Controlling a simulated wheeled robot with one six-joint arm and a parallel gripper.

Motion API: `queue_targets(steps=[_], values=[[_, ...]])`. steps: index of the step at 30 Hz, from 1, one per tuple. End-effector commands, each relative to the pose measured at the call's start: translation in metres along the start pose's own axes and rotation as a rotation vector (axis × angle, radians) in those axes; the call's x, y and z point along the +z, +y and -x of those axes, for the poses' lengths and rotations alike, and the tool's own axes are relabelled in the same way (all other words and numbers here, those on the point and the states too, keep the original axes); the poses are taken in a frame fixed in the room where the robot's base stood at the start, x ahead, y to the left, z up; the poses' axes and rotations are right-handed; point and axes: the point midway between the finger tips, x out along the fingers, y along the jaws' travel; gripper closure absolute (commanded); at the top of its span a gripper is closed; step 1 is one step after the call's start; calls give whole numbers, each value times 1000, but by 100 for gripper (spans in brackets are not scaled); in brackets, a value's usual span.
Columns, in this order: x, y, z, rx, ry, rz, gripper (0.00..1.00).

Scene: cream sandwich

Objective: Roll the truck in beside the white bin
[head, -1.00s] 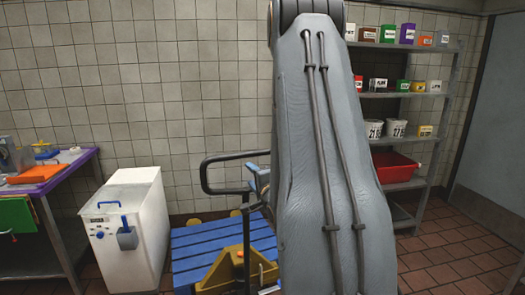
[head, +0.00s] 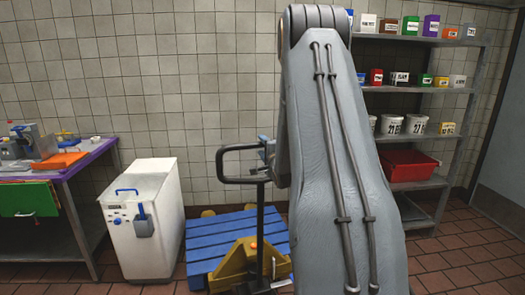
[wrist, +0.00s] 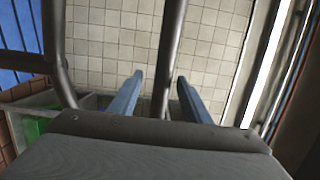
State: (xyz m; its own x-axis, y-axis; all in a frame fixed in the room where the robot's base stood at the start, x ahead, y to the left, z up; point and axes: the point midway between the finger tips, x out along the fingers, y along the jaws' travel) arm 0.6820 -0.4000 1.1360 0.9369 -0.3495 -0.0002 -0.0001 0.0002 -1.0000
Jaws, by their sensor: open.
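The truck is a yellow pallet truck (head: 232,266) with a dark upright handle (head: 222,165), right of the white bin in the head view. A blue slatted pallet (head: 205,237) lies at its far side; whether the forks are under it is unclear. The white bin (head: 150,235), with a blue handle on its lid, stands left of the pallet with a narrow gap. My gripper (head: 268,150) is at the truck handle, mostly hidden by my arm. In the wrist view its blue fingers (wrist: 160,78) are open, with a dark bar of the handle (wrist: 170,50) between them.
A steel table (head: 85,155) with an orange board and a green panel stands left of the bin. Shelves (head: 425,90) with boxes, tubs and a red crate (head: 410,165) stand at the right wall. Tiled floor is bare at lower right (head: 460,265). My arm blocks the middle.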

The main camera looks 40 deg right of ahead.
Motion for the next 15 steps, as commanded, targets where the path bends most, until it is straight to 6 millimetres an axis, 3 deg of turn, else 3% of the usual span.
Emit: queue_targets(steps=[5,14,15], values=[[1,1,-14,0,-1,0,56],[0,0,-15,0,0,0,56],[0,0,-15,0,0,0,63]])
